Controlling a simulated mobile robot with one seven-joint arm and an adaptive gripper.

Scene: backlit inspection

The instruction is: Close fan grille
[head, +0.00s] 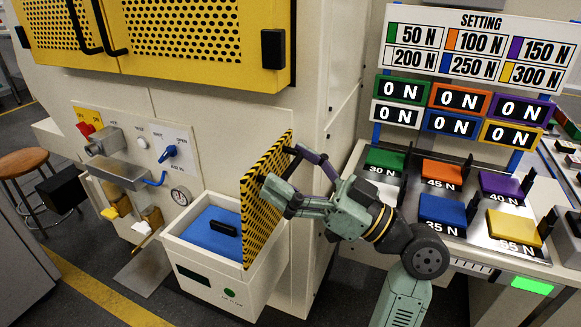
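The fan grille (256,215) is a yellow perforated panel with a black-and-yellow striped edge. It stands upright, swung open, along the right side of the white box (213,293). The box's top shows a blue surface (203,240) with a black handle. My gripper (282,168) comes in from the right. Its fingers are spread apart, with one tip overlapping the grille's right face and the other near its upper right edge. I cannot tell whether either finger touches the grille.
A white machine with a yellow perforated cover (185,35) stands behind. A control panel with a blue lever (167,154) and gauge is at left. A bench with coloured weight blocks (442,210) and a setting board (480,48) stands at right. A wooden stool (22,163) is far left.

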